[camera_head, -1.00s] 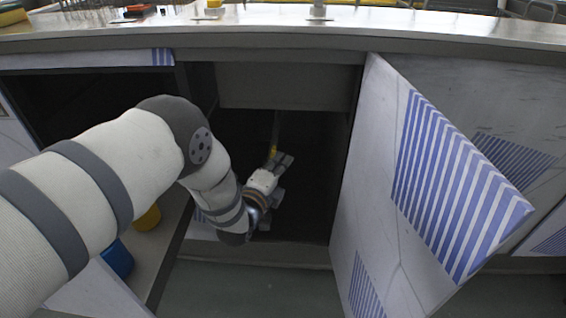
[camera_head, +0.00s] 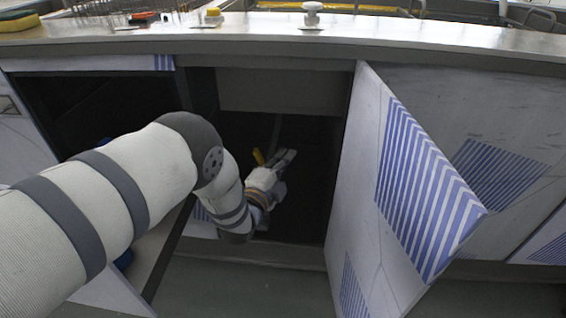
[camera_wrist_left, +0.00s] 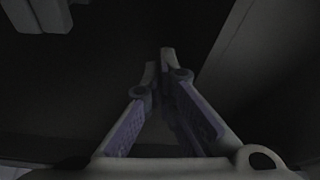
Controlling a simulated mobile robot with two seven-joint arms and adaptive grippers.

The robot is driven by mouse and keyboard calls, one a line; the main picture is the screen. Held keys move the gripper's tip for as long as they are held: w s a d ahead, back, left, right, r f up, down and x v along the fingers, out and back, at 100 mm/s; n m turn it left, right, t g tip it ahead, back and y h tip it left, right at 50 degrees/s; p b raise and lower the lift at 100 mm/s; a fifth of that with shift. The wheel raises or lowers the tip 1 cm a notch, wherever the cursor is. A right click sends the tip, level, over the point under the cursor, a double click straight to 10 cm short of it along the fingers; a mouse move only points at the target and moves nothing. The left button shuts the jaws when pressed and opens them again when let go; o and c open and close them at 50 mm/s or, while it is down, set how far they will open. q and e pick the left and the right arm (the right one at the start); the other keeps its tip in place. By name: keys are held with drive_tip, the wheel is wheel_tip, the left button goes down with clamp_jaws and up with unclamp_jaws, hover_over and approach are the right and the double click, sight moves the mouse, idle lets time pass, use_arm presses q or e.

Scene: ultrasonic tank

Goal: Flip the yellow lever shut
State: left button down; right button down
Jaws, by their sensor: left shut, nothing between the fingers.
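The yellow lever (camera_head: 258,156) shows as a small bright piece inside the dark open cabinet, beside a thin grey upright pipe (camera_head: 276,130). It slants up to the left, and its lower end is hidden by my gripper. My left gripper (camera_head: 288,157) reaches into the cabinet just right of the lever. Whether they touch cannot be told. In the left wrist view the gripper (camera_wrist_left: 160,62) has its fingertips together with nothing between them, and the lever does not show there. My right gripper is not in view.
An open door (camera_head: 350,200) with blue stripes stands right of the cabinet opening. The metal countertop (camera_head: 250,35) runs above, with a yellow sponge (camera_head: 18,22) at its left. A blue object (camera_head: 124,260) is partly hidden under my left arm.

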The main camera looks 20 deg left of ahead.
use_arm(q)
drive_tip(key=s+f+p, duration=0.1)
drive_tip(key=s+p, duration=0.1)
drive_tip(key=s, duration=0.8)
drive_tip(key=shift+a, duration=0.15)
drive_tip(key=shift+f, duration=0.1)
